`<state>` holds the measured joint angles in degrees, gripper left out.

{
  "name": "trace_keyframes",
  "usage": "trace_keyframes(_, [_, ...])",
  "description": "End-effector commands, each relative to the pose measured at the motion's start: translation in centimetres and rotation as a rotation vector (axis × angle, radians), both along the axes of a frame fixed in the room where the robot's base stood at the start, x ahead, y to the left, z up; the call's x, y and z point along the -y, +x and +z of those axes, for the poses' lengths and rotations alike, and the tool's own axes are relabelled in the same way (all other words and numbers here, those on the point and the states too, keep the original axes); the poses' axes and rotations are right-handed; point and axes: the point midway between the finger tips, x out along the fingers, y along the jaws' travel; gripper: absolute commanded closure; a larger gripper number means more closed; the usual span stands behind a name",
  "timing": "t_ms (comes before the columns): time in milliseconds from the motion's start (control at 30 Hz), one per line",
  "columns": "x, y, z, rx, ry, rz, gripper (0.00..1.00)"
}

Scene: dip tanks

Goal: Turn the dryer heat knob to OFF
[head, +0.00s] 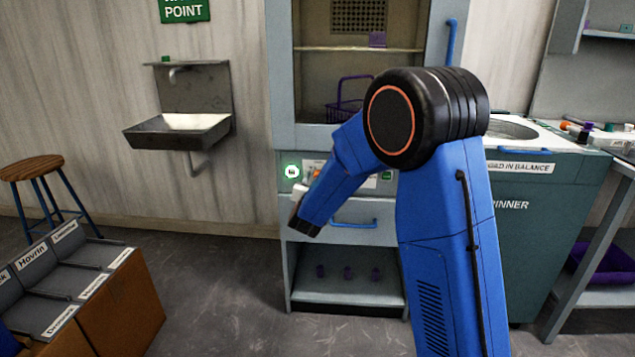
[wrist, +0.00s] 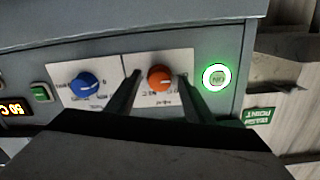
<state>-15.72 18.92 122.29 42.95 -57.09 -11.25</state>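The dryer (head: 283,100) is a grey-blue cabinet against the wall, with a control panel below its open upper compartment. In the wrist view, the panel looks upside down and shows an orange knob (wrist: 159,78) and a blue knob (wrist: 85,84). Their small labels are not legible, so I cannot read the settings. My gripper (wrist: 160,88) is open, its two dark fingers on either side of the orange knob. I cannot tell whether they touch it. In the head view, my arm hides much of the panel; a bit of the orange knob (head: 315,173) shows.
A green-lit round button (wrist: 216,78) is beside the orange knob, and a temperature display (wrist: 11,108) is past the blue knob. A drawer handle (head: 354,224) is below the panel. A sink (head: 178,135) is left; the spinner (head: 545,230) is right. A labelled box (head: 120,300) stands front left.

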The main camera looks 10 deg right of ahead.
Motion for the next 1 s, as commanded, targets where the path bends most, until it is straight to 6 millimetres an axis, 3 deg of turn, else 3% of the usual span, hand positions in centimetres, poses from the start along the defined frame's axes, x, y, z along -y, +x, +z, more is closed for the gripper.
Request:
trace_keyframes(200, [-0.1,-0.3,0.1,0.002,0.0,-0.001,0.52])
trace_keyframes(367, [-0.8,-2.1,0.2,0.001,0.001,0.001,0.52])
trace_keyframes(1000, [-4.9,-13.7,0.6,0.001,0.001,0.003,0.52])
